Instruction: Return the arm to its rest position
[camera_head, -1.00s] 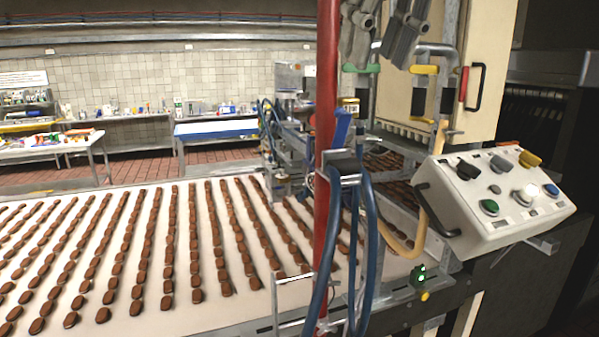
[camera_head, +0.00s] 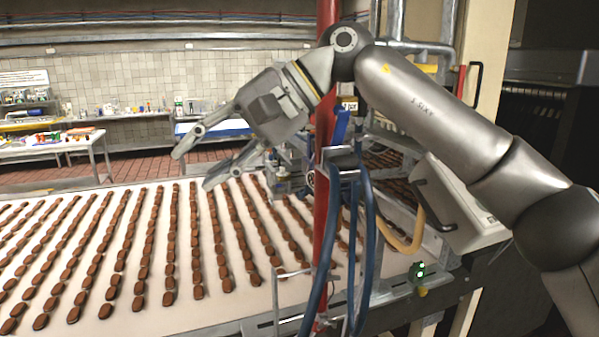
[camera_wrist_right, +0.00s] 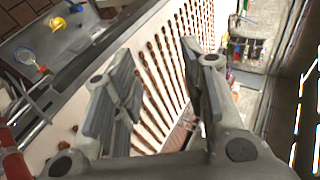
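My right gripper (camera_head: 190,168) is open and empty in the head view. It hangs over the conveyor, its fingers pointing left and down, clear of the biscuits. My right arm reaches in from the right edge, in front of the red pole and the control box. In the right wrist view the two fingers (camera_wrist_right: 155,95) stand apart with nothing between them. My left gripper does not show in either view.
Rows of brown biscuits (camera_head: 143,255) lie on the pale conveyor belt (camera_head: 235,307). A red pole (camera_head: 326,215) with blue hoses stands near my arm. A white control box (camera_head: 447,210) is partly hidden behind my arm. Tables (camera_head: 55,148) stand at the back left.

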